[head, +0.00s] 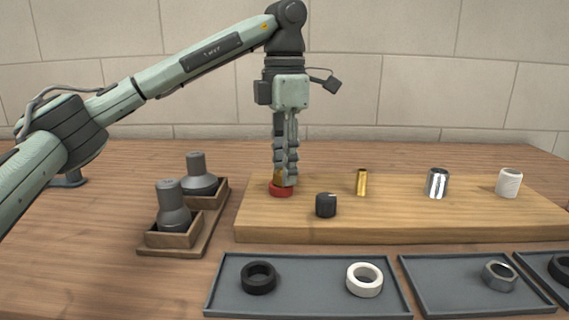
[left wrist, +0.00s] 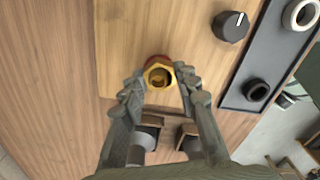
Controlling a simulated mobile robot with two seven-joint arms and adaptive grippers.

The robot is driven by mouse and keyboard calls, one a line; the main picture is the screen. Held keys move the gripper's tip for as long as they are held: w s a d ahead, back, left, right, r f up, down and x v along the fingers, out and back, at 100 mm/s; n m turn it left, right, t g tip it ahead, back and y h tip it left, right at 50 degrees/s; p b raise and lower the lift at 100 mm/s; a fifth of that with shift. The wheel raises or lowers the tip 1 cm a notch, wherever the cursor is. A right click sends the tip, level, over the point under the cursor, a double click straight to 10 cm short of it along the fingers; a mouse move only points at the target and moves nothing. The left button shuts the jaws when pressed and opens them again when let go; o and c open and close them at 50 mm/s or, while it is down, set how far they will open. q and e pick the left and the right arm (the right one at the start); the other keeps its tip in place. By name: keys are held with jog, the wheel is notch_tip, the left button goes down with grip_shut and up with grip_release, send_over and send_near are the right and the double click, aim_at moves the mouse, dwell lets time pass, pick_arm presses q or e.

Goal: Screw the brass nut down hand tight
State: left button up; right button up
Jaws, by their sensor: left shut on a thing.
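The brass nut (head: 278,176) sits at the red base (head: 280,190) on the left part of the wooden board, mostly hidden by my fingers in the head view. In the left wrist view the brass nut (left wrist: 151,69) shows as a gold hexagonal ring with an open bore, with a reddish rim behind it. My left gripper (head: 286,180) points straight down and is shut on the nut. Its fingers (left wrist: 163,82) lie on either side of the nut in the left wrist view. My right gripper is in neither view.
A black knob (head: 326,206) with a white mark stands just right of the gripper. A brass post (head: 362,182), a chrome post (head: 437,183) and a white post (head: 509,182) stand farther right. Trays (head: 310,309) with rings lie in front; a wooden holder (head: 209,237) with grey fittings stands left.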

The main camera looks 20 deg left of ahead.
pick_arm(q)
jog(key=shift+m+p, duration=1)
jog(key=shift+m, duration=0.6)
jog(key=shift+f+m+p, duration=0.1)
jog(key=shift+m+p, duration=0.4)
jog(key=shift+m, duration=0.6)
jog(key=o, duration=1.2)
jog(key=shift+o, duration=0.2)
jog(key=o, duration=0.8)
jog(key=shift+r+p, duration=1.95)
jog(key=shift+r, duration=0.55)
